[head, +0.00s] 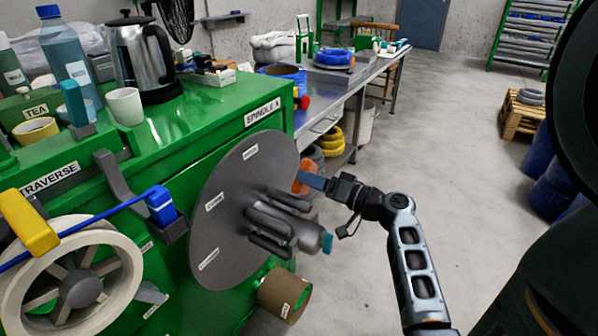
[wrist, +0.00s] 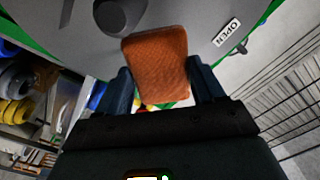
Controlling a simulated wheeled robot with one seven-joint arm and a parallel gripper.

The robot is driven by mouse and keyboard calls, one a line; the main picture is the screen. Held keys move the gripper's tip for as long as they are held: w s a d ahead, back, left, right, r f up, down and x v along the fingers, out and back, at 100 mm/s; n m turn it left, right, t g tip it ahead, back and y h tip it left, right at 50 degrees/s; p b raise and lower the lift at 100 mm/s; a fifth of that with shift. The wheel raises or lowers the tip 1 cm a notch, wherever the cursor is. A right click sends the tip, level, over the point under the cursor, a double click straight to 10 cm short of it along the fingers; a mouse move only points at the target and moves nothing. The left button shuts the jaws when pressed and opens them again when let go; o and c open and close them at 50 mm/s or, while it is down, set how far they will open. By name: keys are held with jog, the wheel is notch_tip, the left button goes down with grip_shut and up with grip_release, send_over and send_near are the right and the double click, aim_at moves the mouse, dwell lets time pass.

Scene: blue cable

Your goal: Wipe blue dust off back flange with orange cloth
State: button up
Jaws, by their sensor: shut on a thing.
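The back flange appears to be the large grey disc (head: 222,225) with small white labels, upright on the side of the green machine. It also fills the top of the wrist view (wrist: 70,30), with an "OPEN" label near its edge. My gripper (head: 312,181) is shut on the orange cloth (head: 302,178), a folded pad that also shows between the two fingers in the wrist view (wrist: 157,62). The cloth is at the disc's right edge in the head view; I cannot tell whether it touches. I cannot make out blue dust on the visible face.
A grey spindle hub (head: 278,228) with arms sticks out from the disc, left of and below my gripper. A brown cardboard roll (head: 284,294) is below it. A white reel (head: 75,280) with blue cable is at left.

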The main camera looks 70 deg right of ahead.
aim_at(279, 160)
jog(key=b+x, duration=0.1)
jog(key=x, duration=0.5)
jog(key=shift+w+b, duration=0.35)
jog(key=shift+b, duration=0.05)
jog(key=shift+b+x, duration=0.35)
jog(key=shift+x, duration=0.7)
dwell(0.7)
jog(key=shift+s+d+f+b, duration=0.1)
jog(key=shift+s+d+b, duration=0.15)
jog(key=shift+d+b, duration=0.5)
jog(key=shift+s+d+b, duration=0.3)
jog(key=shift+d, duration=0.8)
jog(key=shift+s+d+b, duration=0.15)
jog(key=shift+d+b, duration=0.4)
jog(key=shift+d, duration=0.4)
jog(key=shift+s+d+b, duration=0.15)
jog(key=shift+d+b, duration=0.35)
jog(key=shift+d, duration=0.45)
jog(key=shift+s, duration=0.1)
jog(key=shift+a, duration=0.1)
jog(key=shift+w+a, duration=0.3)
jog(key=shift+a, duration=0.65)
jog(key=shift+w+a, duration=0.3)
jog(key=shift+a, duration=0.7)
